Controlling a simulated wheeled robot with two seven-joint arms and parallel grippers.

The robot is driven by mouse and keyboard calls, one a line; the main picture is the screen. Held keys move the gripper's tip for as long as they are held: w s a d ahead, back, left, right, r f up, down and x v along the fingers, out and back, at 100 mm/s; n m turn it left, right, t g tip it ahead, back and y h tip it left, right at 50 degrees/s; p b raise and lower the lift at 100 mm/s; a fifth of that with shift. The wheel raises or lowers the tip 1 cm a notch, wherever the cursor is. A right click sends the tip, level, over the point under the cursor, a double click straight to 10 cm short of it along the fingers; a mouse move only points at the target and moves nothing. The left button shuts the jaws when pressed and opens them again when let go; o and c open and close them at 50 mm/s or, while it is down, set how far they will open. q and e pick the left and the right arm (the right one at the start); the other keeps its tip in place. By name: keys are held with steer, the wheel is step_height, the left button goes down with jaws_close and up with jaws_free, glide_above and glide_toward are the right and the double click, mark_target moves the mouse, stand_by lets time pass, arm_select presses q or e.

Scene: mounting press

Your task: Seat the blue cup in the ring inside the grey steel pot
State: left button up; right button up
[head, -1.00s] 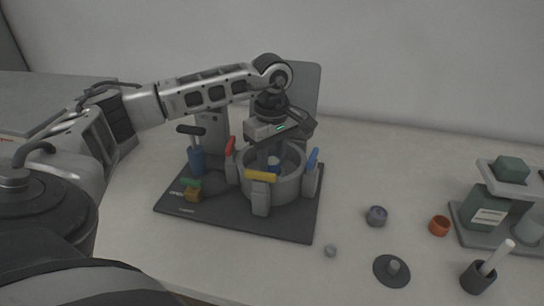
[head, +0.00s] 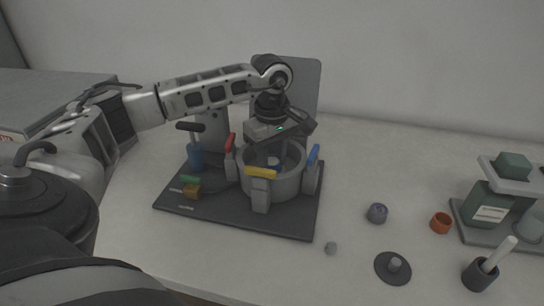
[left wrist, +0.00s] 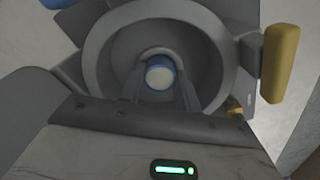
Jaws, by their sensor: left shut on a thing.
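The grey steel pot (head: 290,183) stands open on a dark base plate, with coloured clamp handles around its rim. My left gripper (head: 270,160) reaches down into the pot from above. In the left wrist view its fingers (left wrist: 160,95) are shut on the blue cup (left wrist: 160,72), which shows a pale top and a blue side. The cup is inside the pot, near its middle. A grey ring shape (left wrist: 158,52) curves around the cup's far side. I cannot tell whether the cup is seated in it. My right gripper is not in view.
Yellow (head: 260,171), red (head: 231,142) and blue (head: 314,154) handles stand close around the pot. A blue-bodied hand pump (head: 196,157) is at its left. A small grey cup (head: 377,213), an orange ring (head: 441,223) and a grey lid (head: 393,268) lie on the open table at right.

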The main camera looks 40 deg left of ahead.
arm_select(q)
steer(key=shift+f, duration=0.1)
steer(key=o, duration=1.3)
steer(key=shift+r+p, duration=1.2)
steer(key=shift+r, duration=0.4)
steer(key=shift+r+p, duration=1.4)
steer(key=shift+r, duration=0.55)
steer(key=shift+f, duration=0.15)
